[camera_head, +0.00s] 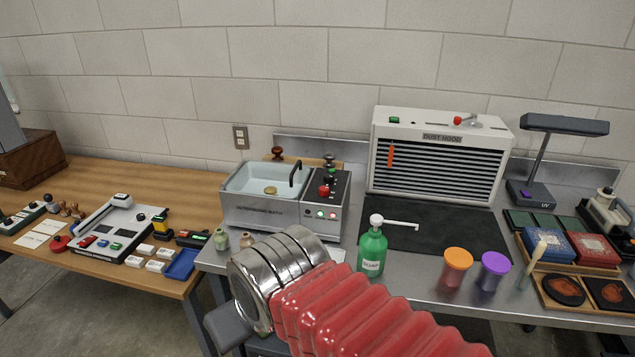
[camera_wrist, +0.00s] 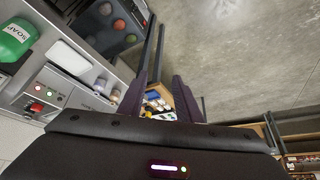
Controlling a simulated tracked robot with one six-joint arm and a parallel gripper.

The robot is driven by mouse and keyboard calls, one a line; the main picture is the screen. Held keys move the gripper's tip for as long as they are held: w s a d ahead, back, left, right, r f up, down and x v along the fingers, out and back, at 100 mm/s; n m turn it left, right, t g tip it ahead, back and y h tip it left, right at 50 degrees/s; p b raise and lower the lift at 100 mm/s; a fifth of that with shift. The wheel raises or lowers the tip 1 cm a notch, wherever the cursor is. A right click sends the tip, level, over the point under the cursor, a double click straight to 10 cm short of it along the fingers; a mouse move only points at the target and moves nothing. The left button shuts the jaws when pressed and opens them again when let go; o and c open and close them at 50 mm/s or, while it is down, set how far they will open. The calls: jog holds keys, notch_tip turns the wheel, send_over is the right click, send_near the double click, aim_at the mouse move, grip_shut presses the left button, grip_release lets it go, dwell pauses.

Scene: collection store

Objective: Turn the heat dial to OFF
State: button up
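The ultrasonic bath (camera_head: 262,212) stands on the steel bench in the head view, with a small brass-coloured disc in its basin. Its dark side panel carries a red dial (camera_head: 323,191), with small lights below it. The red dial also shows at the left of the wrist view (camera_wrist: 37,107). Its markings are too small to read, so I cannot tell its setting. My gripper (camera_wrist: 160,92) is open and empty in the wrist view, pointing toward the floor and apart from the dial. In the head view my arm hides its fingers.
A green soap bottle (camera_head: 372,252), an orange cup (camera_head: 457,266) and a purple cup (camera_head: 493,270) stand right of the bath. The dust hood (camera_head: 437,155) is behind them. Small jars (camera_head: 221,239) stand in front of the bath. The wooden table (camera_head: 170,190) is at left.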

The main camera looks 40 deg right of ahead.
jog(key=shift+o, duration=1.2)
jog(key=shift+w+d+r, duration=0.1)
jog(key=shift+w+r, duration=0.1)
jog(key=w+d+r+m+h, duration=0.1)
jog(key=w+d+r, duration=0.4)
jog(key=w+d, duration=0.15)
jog(key=w+d+r+m, duration=0.1)
jog(key=w+d+r, duration=0.3)
jog(key=w+d, duration=0.3)
jog(key=w+d+r+m, duration=0.1)
jog(key=w+d, duration=0.1)
jog(key=d, duration=0.9)
jog(key=w+d+r+m+g, duration=0.1)
jog(key=w+d, duration=0.2)
jog(key=d, duration=0.8)
jog(key=shift+w+r+m+g+h, duration=0.2)
jog(key=shift+w+m+g+h, duration=0.1)
jog(key=shift+h, duration=0.1)
jog(key=shift+f, duration=0.1)
